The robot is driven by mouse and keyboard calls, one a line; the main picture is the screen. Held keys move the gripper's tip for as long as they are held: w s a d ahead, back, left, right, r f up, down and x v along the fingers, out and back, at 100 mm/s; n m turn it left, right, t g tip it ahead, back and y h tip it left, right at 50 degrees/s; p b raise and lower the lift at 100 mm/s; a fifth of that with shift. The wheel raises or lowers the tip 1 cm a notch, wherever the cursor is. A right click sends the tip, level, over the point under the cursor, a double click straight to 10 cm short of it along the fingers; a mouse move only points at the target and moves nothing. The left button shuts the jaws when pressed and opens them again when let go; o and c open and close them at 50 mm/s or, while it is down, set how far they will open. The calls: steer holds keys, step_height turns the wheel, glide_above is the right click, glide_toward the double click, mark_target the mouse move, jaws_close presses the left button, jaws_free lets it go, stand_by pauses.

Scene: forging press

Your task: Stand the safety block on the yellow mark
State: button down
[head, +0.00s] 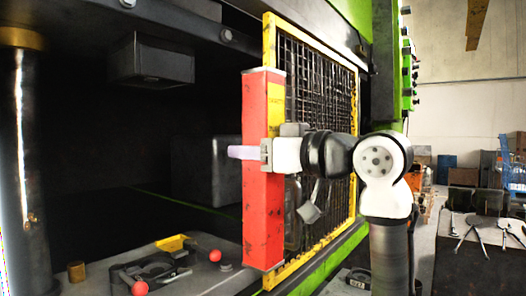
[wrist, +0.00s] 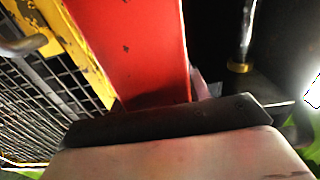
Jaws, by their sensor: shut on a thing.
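The safety block (head: 263,215) is a tall red bar with a yellow label, held upright in the head view. It also fills the upper middle of the wrist view (wrist: 135,45). My gripper (head: 264,152) is shut on the block around its middle, reaching in from the right. A yellow mark (head: 173,243) shows as a small patch on the grey press bed, left of the block's lower end and farther back. The block's foot appears near the bed's right edge; I cannot tell whether it touches anything. The wrist view does not show the mark.
A yellow-framed mesh guard (head: 340,85) stands close behind and right of the block. Two red-knobbed handles (head: 140,288) and a brass piece (head: 77,271) are on the bed. A dark box (head: 152,60) hangs above. A steel column (head: 22,170) stands at left.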

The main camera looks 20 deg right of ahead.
steer(key=w+d+p+x, duration=0.1)
steer(key=p+x, duration=0.2)
steer(key=x, duration=0.7)
steer(key=w+d+f+p+x, duration=0.1)
steer(key=p+x, duration=0.1)
steer(key=x, duration=0.9)
steer(key=w+d+p+x, duration=0.1)
steer(key=d+p+x, duration=0.15)
steer(key=x, duration=0.75)
steer(key=shift+w+a+f+b, duration=0.25)
steer(key=shift+a+f+b, duration=0.1)
steer(key=shift+f, duration=0.55)
steer(key=shift+w+a+f+b, duration=0.3)
steer(key=shift+a+f, duration=0.1)
steer(key=shift+f, duration=0.45)
steer(key=shift+w+a+f+b, duration=0.2)
steer(key=shift+a+f+b, duration=0.15)
steer(key=shift+f, duration=0.55)
steer(key=shift+s+f, duration=0.1)
steer(key=shift+f, duration=0.2)
steer(key=c, duration=0.6)
jaws_free()
steer(key=shift+s, duration=0.1)
steer(key=shift+f, duration=0.1)
